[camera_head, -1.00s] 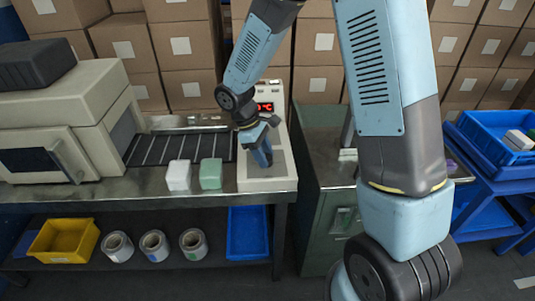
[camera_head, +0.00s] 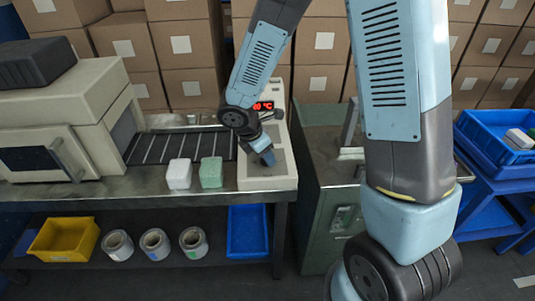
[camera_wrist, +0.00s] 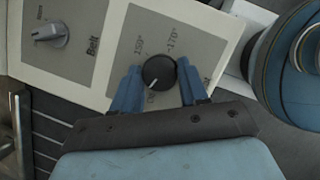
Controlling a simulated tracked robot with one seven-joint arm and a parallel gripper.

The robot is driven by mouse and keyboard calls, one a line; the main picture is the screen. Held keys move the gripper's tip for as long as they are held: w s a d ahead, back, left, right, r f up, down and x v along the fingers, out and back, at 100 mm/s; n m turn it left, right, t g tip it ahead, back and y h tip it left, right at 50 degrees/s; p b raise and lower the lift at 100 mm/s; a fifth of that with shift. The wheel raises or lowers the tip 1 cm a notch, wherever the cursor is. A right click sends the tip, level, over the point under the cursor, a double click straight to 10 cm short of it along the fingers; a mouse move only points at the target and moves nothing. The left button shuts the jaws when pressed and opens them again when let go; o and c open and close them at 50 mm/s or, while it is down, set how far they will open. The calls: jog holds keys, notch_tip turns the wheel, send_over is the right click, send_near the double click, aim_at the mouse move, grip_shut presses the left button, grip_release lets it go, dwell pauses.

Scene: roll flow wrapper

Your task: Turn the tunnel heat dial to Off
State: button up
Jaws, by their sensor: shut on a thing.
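The black round tunnel heat dial (camera_wrist: 159,72) sits on a light panel in the wrist view. The blue fingers of my gripper (camera_wrist: 160,76) are on either side of it, shut on it. The dial's white pointer line points to the lower left, toward a small label partly hidden near my gripper that looks like Off. The labels 150° and 170° are printed above the dial. In the head view my gripper (camera_head: 266,154) is at the control box (camera_head: 268,181), where the dial itself is hidden.
A grey Belt knob (camera_wrist: 48,35) is left of the dial. A red °C display (camera_head: 263,106) stands behind my gripper, its digits partly covered. A white block (camera_head: 179,174) and a green block (camera_head: 211,172) stand left of the control box, before the conveyor (camera_head: 180,147).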

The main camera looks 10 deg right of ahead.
jog(key=shift+d+n+t+y, duration=0.1)
jog(key=shift+n+t+y, duration=0.25)
jog(key=shift+n, duration=1.05)
jog(key=o, duration=1)
jog(key=shift+o, duration=0.2)
jog(key=v, duration=1.3)
jog(key=shift+s+r, duration=0.25)
jog(key=shift+r, duration=0.05)
